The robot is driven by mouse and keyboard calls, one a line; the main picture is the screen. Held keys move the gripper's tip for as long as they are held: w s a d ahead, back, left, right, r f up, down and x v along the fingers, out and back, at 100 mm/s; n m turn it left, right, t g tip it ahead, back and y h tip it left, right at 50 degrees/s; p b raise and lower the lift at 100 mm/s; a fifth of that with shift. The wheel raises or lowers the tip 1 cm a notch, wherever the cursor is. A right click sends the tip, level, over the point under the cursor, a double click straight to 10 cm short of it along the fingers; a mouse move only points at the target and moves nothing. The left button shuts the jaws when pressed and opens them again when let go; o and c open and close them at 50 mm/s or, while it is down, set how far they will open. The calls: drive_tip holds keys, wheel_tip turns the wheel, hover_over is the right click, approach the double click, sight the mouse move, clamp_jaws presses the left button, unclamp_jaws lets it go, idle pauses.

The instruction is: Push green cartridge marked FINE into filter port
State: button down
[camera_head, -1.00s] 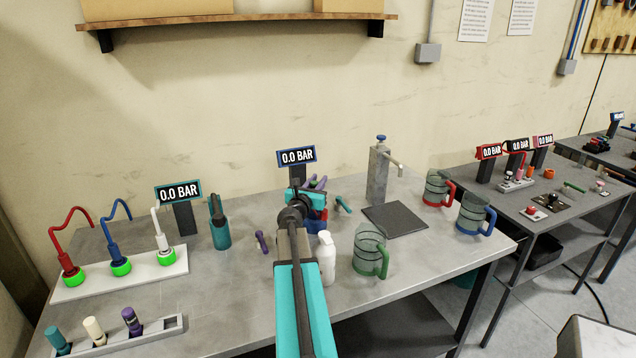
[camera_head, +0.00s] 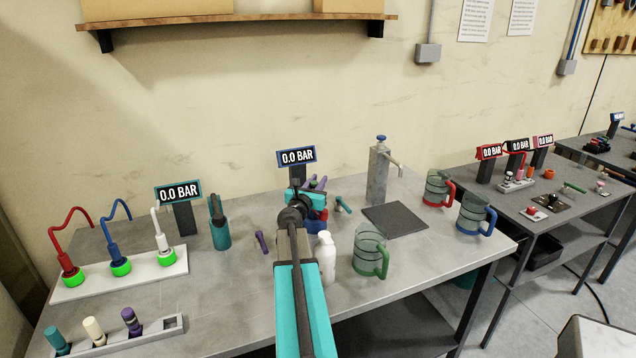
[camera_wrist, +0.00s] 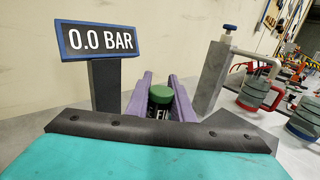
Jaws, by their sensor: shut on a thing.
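The green cartridge (camera_wrist: 160,94) stands between the two purple fingers of my gripper (camera_wrist: 160,92) in the wrist view. My gripper is shut on it. In the head view my gripper (camera_head: 317,182) is near the back of the bench, just in front of the blue-framed display (camera_head: 297,156), which reads 0.0 BAR. The cartridge's lower end and the filter port cannot be made out behind my wrist, so I cannot tell whether they touch.
A metal post with a tap (camera_head: 378,175) and a dark mat (camera_head: 394,219) are to the right. A white bottle (camera_head: 326,258) and a green-handled jug (camera_head: 368,255) stand close beside my arm. A teal holder (camera_head: 220,233) is to the left.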

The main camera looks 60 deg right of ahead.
drive_tip(key=shift+f+b, duration=1.1)
drive_tip(key=shift+f, duration=0.1)
drive_tip(key=c, duration=1.5)
unclamp_jaws()
drive_tip(key=shift+o, duration=0.2)
drive_tip(key=shift+a, duration=0.15)
drive_tip(key=p+v, duration=0.3)
drive_tip(key=v, duration=1)
drive_tip(key=shift+a+r, duration=0.15)
drive_tip(key=shift+a, duration=0.05)
drive_tip(key=shift+s, duration=0.1)
